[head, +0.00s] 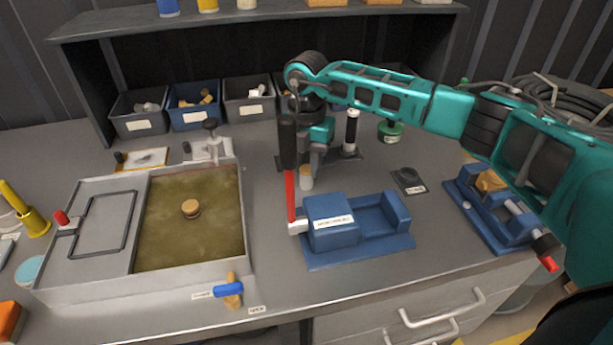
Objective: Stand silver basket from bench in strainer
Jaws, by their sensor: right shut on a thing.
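My right gripper (316,160) hangs over the middle of the bench, behind the blue block with the red lever. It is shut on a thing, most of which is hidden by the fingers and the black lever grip. A small pale cylinder with a tan top (306,178) shows right at the fingertips; I cannot tell whether it is the held thing. I cannot clearly make out a silver basket or a part that is surely the strainer. My left gripper is not in view.
The blue block (335,235) has an upright red lever (291,195) with a black grip close to my right gripper. A grey tank (95,275) with murky liquid stands left. A blue vise-like fixture (495,215) stands right. Bins (195,117) line the back.

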